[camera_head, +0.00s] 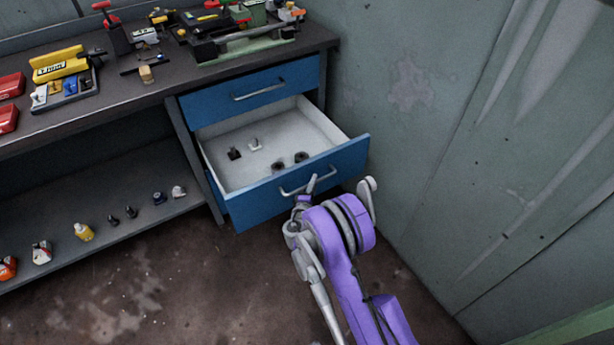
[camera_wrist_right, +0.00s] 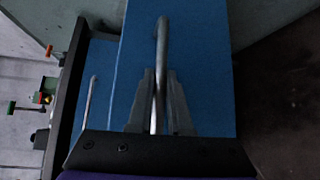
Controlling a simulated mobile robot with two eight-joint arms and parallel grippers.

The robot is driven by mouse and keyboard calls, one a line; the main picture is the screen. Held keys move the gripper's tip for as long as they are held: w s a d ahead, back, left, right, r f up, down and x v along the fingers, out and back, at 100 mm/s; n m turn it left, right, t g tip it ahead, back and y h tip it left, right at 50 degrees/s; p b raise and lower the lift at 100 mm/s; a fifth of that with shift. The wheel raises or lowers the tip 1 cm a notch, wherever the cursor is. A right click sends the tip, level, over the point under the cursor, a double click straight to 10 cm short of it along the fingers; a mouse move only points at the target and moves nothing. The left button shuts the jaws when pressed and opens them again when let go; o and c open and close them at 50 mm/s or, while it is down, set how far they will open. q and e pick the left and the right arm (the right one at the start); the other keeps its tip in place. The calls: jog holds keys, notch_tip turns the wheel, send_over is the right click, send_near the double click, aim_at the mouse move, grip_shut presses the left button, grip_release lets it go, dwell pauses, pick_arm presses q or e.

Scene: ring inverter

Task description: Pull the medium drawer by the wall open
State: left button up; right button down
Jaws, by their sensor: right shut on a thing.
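The medium drawer (camera_head: 340,161) is blue with a pale inside and stands pulled well out of the bench by the wall. It is the middle one of the blue drawer stack. Several small dark and light objects lie in it. My right gripper (camera_head: 306,190) is at the drawer's metal handle (camera_head: 290,190). In the right wrist view the two fingers (camera_wrist_right: 160,100) stand on either side of the handle bar (camera_wrist_right: 162,45), shut on it. My left gripper is not in view.
The wall (camera_head: 400,100) is close on the right. The bench top (camera_head: 120,85) carries tools. Small bottles stand on the lower shelf (camera_head: 130,235). The floor in front is clear.

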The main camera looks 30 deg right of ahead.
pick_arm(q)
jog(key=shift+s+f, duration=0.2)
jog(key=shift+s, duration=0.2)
pick_arm(e)
jog(key=shift+s, duration=1.5)
jog(key=c, duration=0.8)
grip_release()
jog(key=shift+c, duration=0.2)
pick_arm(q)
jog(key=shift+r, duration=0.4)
pick_arm(e)
jog(key=v, duration=1.1)
jog(key=shift+d, duration=0.1)
